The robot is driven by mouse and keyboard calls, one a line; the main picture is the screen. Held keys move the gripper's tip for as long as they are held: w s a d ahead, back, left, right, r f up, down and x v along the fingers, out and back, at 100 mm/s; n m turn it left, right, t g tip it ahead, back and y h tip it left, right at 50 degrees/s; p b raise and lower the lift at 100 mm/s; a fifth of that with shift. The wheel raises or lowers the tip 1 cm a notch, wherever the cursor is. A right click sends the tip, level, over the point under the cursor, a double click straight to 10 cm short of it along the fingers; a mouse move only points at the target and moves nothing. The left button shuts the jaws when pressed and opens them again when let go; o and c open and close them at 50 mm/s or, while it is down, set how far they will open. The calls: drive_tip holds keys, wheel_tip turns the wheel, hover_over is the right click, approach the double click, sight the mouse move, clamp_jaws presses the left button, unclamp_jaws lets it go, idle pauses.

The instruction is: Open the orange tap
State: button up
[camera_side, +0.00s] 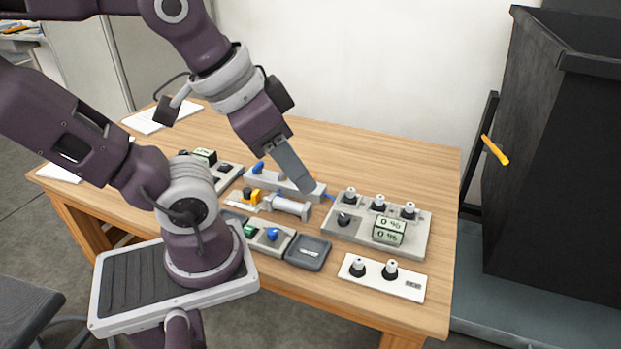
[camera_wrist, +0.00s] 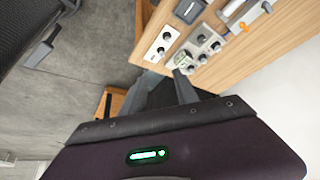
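An orange-yellow part (camera_side: 250,195) that looks like the tap sits on a small pale plate, left of a whitish cylinder (camera_side: 291,206). It is small, and its handle position cannot be told. A small orange spot (camera_wrist: 243,27), likely the same part, shows near the top of the wrist view. My gripper (camera_side: 304,187) points down above the table, to the right of the orange part and apart from it. In the wrist view the two fingers (camera_wrist: 164,71) stand apart with nothing between them.
A grey block with blue handles (camera_side: 258,167) stands behind the orange part. A panel with knobs and displays (camera_side: 414,241) is at the right. A grey tray (camera_side: 307,252) and a white two-knob plate (camera_side: 405,285) lie in front. The table's back right is clear.

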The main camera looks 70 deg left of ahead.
drive_tip(key=shift+w, duration=0.15)
drive_tip(key=c, duration=0.3)
drive_tip(key=w+a, duration=0.1)
drive_tip(key=w, duration=0.1)
drive_tip(key=w+a+m+g+y, duration=0.1)
drive_tip(key=w+a, duration=0.1)
drive_tip(key=w, duration=0.1)
drive_tip(key=w+a+m+g, duration=0.1)
drive_tip(key=w+a, duration=0.1)
drive_tip(key=w, duration=0.1)
drive_tip(key=shift+w+r, duration=0.1)
drive_tip(key=shift+r, duration=0.15)
clamp_jaws()
drive_tip(key=w+a+f+m+g+y, duration=0.1)
drive_tip(key=w+a+f+m+g, duration=0.35)
drive_tip(key=w+a+f, duration=0.6)
drive_tip(key=w+a+f+m+g, duration=0.1)
drive_tip(key=w+a+f+m, duration=0.1)
drive_tip(key=a+f, duration=0.6)
drive_tip(key=shift+w+a, duration=0.35)
drive_tip(key=shift+a, duration=0.65)
drive_tip(key=shift+f+m, duration=0.1)
drive_tip(key=shift+m, duration=0.15)
